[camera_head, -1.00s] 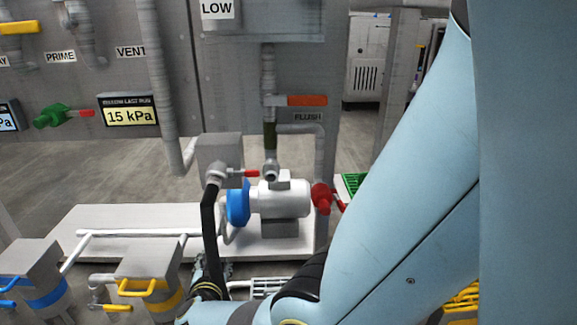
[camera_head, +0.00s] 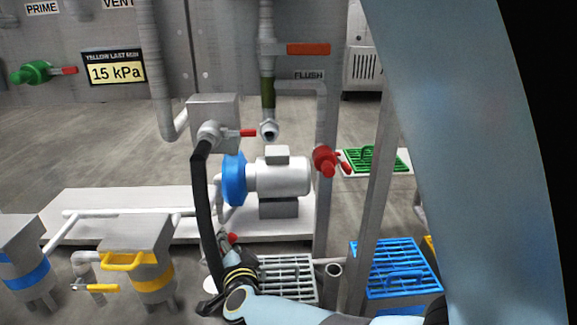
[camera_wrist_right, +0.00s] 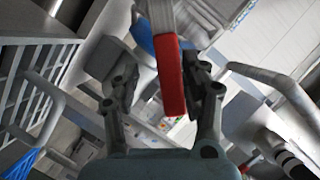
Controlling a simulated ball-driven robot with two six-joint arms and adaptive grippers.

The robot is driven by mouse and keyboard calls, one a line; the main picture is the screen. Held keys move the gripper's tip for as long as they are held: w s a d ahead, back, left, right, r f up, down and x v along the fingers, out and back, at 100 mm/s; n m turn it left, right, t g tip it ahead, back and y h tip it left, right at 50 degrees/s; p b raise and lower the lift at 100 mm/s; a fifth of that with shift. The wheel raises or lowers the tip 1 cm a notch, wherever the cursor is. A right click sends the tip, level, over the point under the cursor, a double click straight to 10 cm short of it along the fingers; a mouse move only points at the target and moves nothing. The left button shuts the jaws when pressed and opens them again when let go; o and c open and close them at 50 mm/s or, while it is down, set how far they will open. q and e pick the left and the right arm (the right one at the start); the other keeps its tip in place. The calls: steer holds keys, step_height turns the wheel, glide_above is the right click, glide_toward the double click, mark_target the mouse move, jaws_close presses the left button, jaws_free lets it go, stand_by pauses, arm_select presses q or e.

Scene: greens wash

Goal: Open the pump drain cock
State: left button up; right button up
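The pump (camera_head: 280,178), white with a blue end (camera_head: 235,178), sits on a white plinth behind my right gripper. A small red handle (camera_head: 232,238), which looks like the drain cock's, shows low in front of the pump, just above my right gripper (camera_head: 226,252). In the right wrist view a red handle (camera_wrist_right: 170,75) stands between the two fingers of the right gripper (camera_wrist_right: 163,85). It is close to the right-hand finger, with a gap to the left-hand one, so the gripper looks open around it. The cock's body is mostly hidden. My left gripper is out of view.
A black hose (camera_head: 204,210) hangs beside the pump. A floor grate (camera_head: 285,278) lies below it. A red valve (camera_head: 325,160) is on the upright pipe. Yellow-banded (camera_head: 140,262) and blue-banded (camera_head: 25,270) units stand at left; a blue grate (camera_head: 395,266) lies right.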

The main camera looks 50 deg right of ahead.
steer(key=s+a+r+n+y+p, duration=0.2)
steer(key=s+a+n+p, duration=0.15)
steer(key=s+p, duration=0.35)
steer(key=s+a+r+n+y+p, duration=0.2)
steer(key=s+a+r+n+p, duration=0.1)
steer(key=s+a+p, duration=0.3)
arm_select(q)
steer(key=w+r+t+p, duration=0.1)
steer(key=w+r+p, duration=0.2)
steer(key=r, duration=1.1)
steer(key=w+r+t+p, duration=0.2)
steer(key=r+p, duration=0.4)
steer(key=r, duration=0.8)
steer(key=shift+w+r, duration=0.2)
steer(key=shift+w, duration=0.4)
arm_select(e)
steer(key=s+f+n+g+y, duration=0.2)
steer(key=s+n+g+y, duration=0.1)
steer(key=s, duration=0.9)
steer(key=shift+a+n+g, duration=0.2)
steer(key=shift+n+g, duration=0.3)
steer(key=shift+n, duration=0.35)
